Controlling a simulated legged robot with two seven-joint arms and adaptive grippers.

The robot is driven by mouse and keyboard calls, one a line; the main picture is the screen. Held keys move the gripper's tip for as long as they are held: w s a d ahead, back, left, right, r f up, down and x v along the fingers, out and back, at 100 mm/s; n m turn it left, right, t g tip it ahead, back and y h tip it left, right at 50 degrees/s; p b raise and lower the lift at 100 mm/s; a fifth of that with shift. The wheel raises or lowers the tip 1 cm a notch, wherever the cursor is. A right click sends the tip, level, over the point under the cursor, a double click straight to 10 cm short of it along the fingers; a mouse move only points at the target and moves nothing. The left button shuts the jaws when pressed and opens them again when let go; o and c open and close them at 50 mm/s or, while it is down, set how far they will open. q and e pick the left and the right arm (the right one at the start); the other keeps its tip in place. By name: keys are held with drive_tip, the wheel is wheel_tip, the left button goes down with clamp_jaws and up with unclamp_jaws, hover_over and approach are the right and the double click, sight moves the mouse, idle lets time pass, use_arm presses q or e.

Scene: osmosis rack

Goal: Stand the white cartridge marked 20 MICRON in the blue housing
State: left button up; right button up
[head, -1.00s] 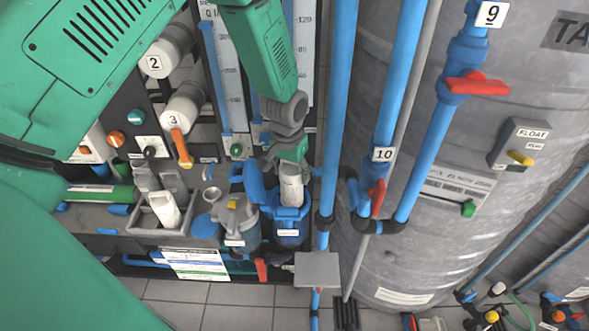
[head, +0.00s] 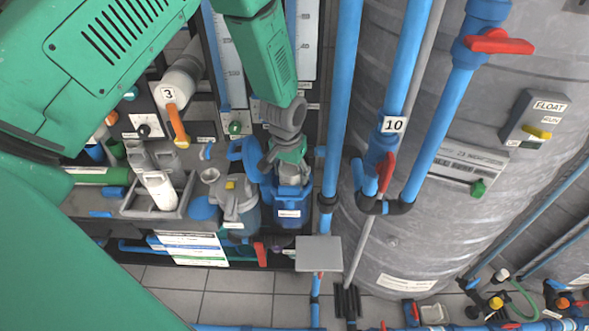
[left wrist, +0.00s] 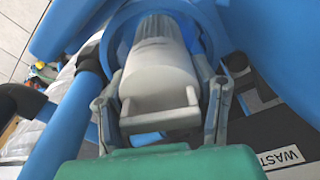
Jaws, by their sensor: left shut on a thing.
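My left gripper (head: 291,172) is shut on a white cartridge and points down over the blue housing (head: 293,212). In the left wrist view, the white cartridge (left wrist: 154,58) lies between the grey fingers of my left gripper (left wrist: 160,92). Its far part is inside the round opening of the blue housing (left wrist: 203,22). I cannot read any marking on it, nor tell whether it touches the bottom. In the head view my fingers and the housing hide most of it. My right gripper is not in view.
A grey housing (head: 236,203) with a blue lid beside it stands just left of the blue one. A grey tray (head: 180,212) with another white cartridge (head: 160,190) is further left. A blue pipe (head: 341,100) runs close on the right. A grey tank (head: 450,230) stands beyond.

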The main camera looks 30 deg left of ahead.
use_arm(q)
drive_tip(key=shift+a+f+b, duration=0.2)
drive_tip(key=shift+f, duration=0.3)
drive_tip(key=shift+a+f+b, duration=0.15)
drive_tip(key=shift+a+f, duration=0.05)
drive_tip(key=shift+f, duration=0.6)
drive_tip(key=shift+d+f+b, duration=0.25)
drive_tip(key=shift+f+b, duration=0.25)
drive_tip(key=shift+f, duration=0.1)
drive_tip(key=shift+d+f+b, duration=0.2)
drive_tip(key=shift+f+b, duration=0.3)
drive_tip(key=shift+f, duration=0.5)
drive_tip(key=shift+a+f+b, duration=0.25)
drive_tip(key=shift+a+b, duration=0.05)
drive_tip(key=shift+b, duration=0.05)
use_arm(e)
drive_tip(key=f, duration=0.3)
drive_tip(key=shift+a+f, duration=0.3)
use_arm(q)
drive_tip(key=o, duration=1.3)
drive_tip(key=shift+d, duration=0.15)
drive_tip(key=shift+o, duration=0.2)
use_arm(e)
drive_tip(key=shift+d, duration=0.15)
